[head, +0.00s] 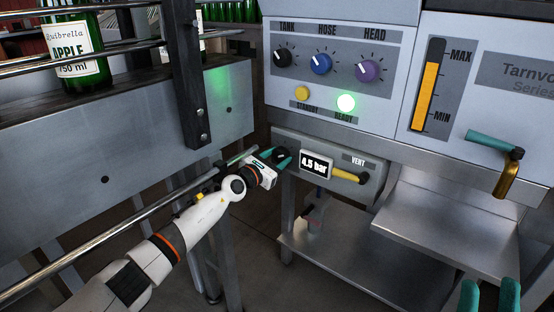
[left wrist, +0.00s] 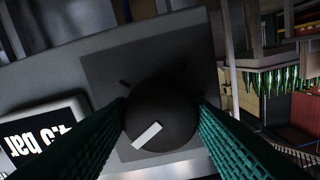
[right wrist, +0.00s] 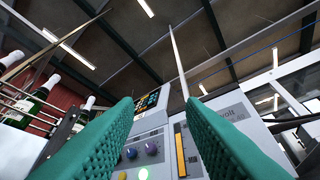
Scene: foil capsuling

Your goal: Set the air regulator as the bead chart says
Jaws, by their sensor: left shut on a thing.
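The air regulator (head: 360,162) is a grey panel under the machine's front. Its display (head: 314,168) reads 4.5 bar, and part of it shows in the left wrist view (left wrist: 40,135). My left gripper (head: 280,158) is shut on the regulator's round black knob (left wrist: 160,112). The knob has a white pointer line, and a short dark mark is on the panel beside it. My right gripper (head: 489,290) is open and empty at the lower right. A dark panel with coloured marks (right wrist: 150,101) shows between its fingers in the right wrist view, too small to read.
A yellow VENT lever (head: 347,177) is right of the display. Above are TANK, HOSE and HEAD knobs (head: 320,64), a lit green READY lamp (head: 346,103) and a yellow level gauge (head: 428,95). Rails and bottles (head: 75,50) are left.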

